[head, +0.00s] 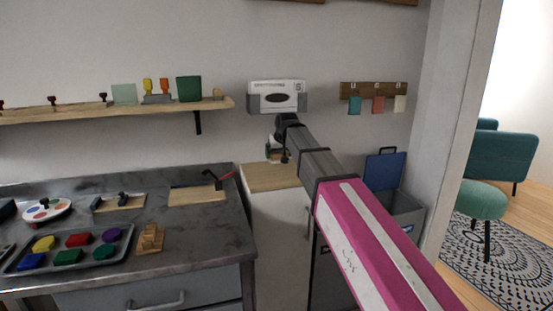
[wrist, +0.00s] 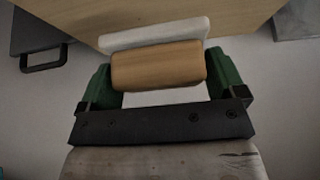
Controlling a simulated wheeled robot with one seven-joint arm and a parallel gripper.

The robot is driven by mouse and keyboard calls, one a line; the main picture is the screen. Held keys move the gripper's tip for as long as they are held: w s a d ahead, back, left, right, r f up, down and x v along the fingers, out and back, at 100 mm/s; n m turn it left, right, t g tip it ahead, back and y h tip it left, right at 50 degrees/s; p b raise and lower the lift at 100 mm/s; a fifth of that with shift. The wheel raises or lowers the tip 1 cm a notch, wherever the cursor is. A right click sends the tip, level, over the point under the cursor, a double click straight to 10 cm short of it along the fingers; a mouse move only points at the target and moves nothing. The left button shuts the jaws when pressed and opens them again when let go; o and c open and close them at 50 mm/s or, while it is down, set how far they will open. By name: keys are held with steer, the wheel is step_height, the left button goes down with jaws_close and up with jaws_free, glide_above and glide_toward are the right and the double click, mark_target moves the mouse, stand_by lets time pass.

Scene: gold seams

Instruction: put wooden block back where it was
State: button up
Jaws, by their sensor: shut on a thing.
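The wooden block (wrist: 158,65) is light brown with rounded edges. In the wrist view it spans the gap between the two green fingers of my gripper (wrist: 158,80), and my gripper is shut on it. A pale bar-shaped piece (wrist: 155,34) lies along the block's far side; I cannot tell whether it touches the block. In the head view my gripper (head: 277,156) is small and partly hidden by my arm, just above or at the back of a wood-topped cabinet (head: 262,180). The block cannot be made out clearly there.
The dark counter (head: 205,240) carries a paint tray (head: 68,250) and a wooden stand (head: 150,239). A wall dispenser (head: 277,96) hangs behind my arm. A blue-lidded bin (head: 385,170) stands right.

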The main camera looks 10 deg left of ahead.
mark_target(276, 166)
steer(key=w, duration=0.1)
steer(key=w+a, duration=0.1)
steer(key=w, duration=0.1)
steer(key=shift+w+a, duration=0.3)
steer(key=shift+a, duration=0.1)
steer(key=shift+s+f, duration=0.1)
steer(key=shift+f, duration=1.6)
steer(key=shift+f, duration=0.15)
steer(key=o, duration=0.6)
steer(key=v, duration=1.2)
steer(key=shift+d, duration=0.1)
